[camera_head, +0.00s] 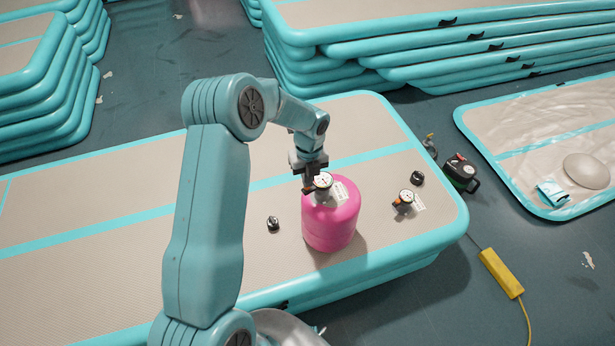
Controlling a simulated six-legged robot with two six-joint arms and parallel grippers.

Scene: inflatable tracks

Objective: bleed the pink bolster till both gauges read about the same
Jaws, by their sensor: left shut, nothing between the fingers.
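The pink bolster (332,225) stands upright on the inflated beige and teal track. One gauge (322,181) with a white dial sits on its top, with a pale tag beside it. A second gauge (405,197) with a white dial and an orange-brown part sits on the track to the right, next to a white tag. My left gripper (307,184) is shut and points down at the bolster's top, right beside the first gauge. Nothing shows between its fingers. I cannot tell if it touches the gauge. My right gripper is not in view.
A black cap (273,223) lies left of the bolster and another (417,178) lies to the right. A dark pump (461,173) and a yellow power block (501,273) are on the floor. Stacked tracks (440,45) stand behind. The track's left part is clear.

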